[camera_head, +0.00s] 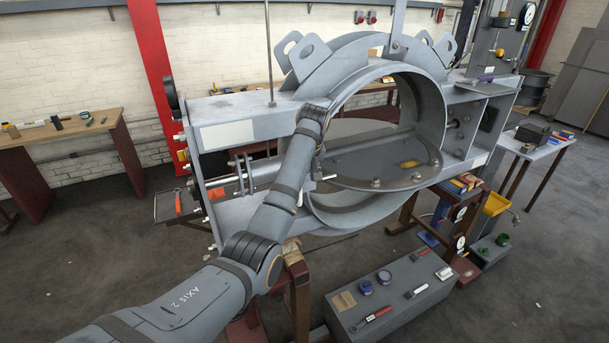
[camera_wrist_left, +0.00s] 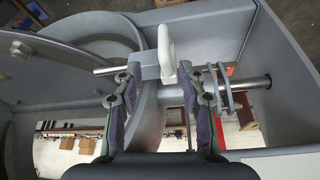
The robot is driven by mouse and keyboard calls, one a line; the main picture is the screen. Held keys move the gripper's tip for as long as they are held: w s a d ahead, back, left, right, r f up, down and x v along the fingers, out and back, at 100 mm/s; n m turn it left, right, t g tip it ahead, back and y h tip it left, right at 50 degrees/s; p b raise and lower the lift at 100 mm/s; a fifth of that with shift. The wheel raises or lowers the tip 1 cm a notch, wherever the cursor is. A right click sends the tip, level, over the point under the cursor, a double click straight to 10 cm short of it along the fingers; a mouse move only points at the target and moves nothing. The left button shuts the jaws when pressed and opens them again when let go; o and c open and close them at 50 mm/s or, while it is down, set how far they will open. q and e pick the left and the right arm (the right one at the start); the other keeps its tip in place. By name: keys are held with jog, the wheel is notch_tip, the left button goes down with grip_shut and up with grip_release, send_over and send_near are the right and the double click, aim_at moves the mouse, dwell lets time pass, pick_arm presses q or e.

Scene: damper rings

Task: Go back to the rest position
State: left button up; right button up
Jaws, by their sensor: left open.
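The large grey damper housing (camera_head: 245,105) with its round opening fills the middle of the head view. A horizontal steel shaft (camera_head: 265,175) runs in its left bay, with thin grey rings (camera_head: 238,172) around it. In the left wrist view, the shaft (camera_wrist_left: 255,83) and rings (camera_wrist_left: 226,88) show right of my left gripper (camera_wrist_left: 162,75). That gripper is open, with its two fingers apart. A pale rounded lug (camera_wrist_left: 167,50) on a small block with a thin pin (camera_wrist_left: 108,70) shows just beyond and between the fingertips; contact cannot be told. My left forearm hides the gripper in the head view.
A grey box (camera_head: 395,310) with tools and tins stands in front. A wooden workbench (camera_head: 65,130) is at left, and a small table (camera_head: 540,148) at right. The housing walls and flange closely surround my left gripper. Open floor lies at left.

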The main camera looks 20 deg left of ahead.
dwell(0.4)
pick_arm(q)
jog(key=s+f+m, duration=0.1)
jog(key=s+f, duration=0.3)
jog(key=f, duration=1)
jog(key=s+f+m+g+h+b, duration=0.15)
jog(key=s+f, duration=0.25)
jog(key=f, duration=1)
jog(key=s+f+m+y, duration=0.15)
jog(key=s+f, duration=0.35)
jog(key=f, duration=0.9)
jog(key=s+f+m+h, duration=0.2)
jog(key=s+f+m, duration=0.1)
jog(key=s+f, duration=2)
jog(key=s, duration=1)
jog(key=s+f+m+b, duration=0.1)
jog(key=s+f, duration=0.1)
jog(key=s, duration=1)
jog(key=shift+s+f+g, duration=0.15)
jog(key=shift+s+g, duration=0.25)
jog(key=shift+g, duration=0.05)
jog(key=shift+d, duration=0.15)
jog(key=shift+w, duration=0.15)
